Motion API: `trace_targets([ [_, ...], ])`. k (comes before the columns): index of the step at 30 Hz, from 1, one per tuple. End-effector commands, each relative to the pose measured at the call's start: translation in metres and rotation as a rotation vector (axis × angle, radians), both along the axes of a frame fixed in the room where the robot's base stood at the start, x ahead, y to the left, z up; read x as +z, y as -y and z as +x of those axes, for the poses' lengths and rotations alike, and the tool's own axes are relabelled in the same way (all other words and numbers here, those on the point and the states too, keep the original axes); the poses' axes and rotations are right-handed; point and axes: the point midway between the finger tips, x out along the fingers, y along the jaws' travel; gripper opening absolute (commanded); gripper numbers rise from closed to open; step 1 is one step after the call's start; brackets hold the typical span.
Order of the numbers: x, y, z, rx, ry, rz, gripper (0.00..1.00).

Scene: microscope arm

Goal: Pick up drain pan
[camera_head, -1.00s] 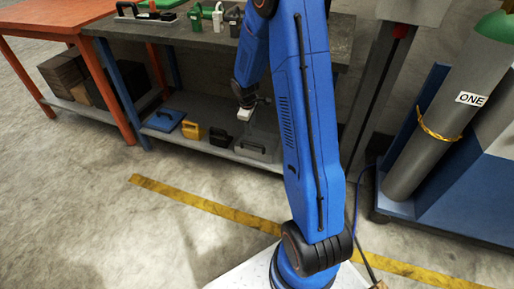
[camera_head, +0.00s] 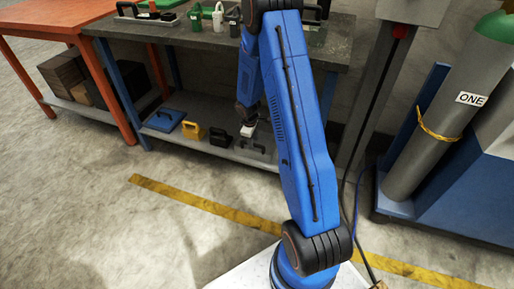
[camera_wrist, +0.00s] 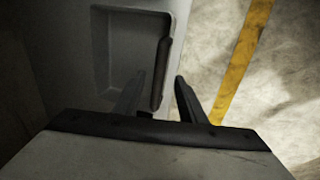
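The likely drain pan is a grey tray-like thing (camera_wrist: 180,20) with a recess, seen from close above in the wrist view. A dark bar-like handle (camera_wrist: 163,65) runs along it near its right edge. In the head view it seems to be the grey piece with a dark handle (camera_head: 254,147) on the lower shelf. My gripper (camera_wrist: 160,95) is open, with one dark fingertip on each side of the handle; I cannot tell whether either touches it. In the head view my gripper (camera_head: 248,131) hangs low at the shelf, partly over the pan.
A yellow container (camera_head: 193,131) and a blue one (camera_head: 164,120) stand to the left on the lower shelf. An orange table (camera_head: 50,22) is at left, a gas cylinder (camera_head: 440,130) at right. Floor in front is clear.

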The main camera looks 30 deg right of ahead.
Motion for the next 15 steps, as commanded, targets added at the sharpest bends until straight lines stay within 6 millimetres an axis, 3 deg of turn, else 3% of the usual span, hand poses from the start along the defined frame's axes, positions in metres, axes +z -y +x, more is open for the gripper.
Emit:
trace_targets([
  [9, -0.036, 0.006, 0.007, 0.0, -0.001, 0.0, 0.37],
  [15, -0.041, 0.007, 0.008, 0.0, 0.001, 0.001, 0.37],
])
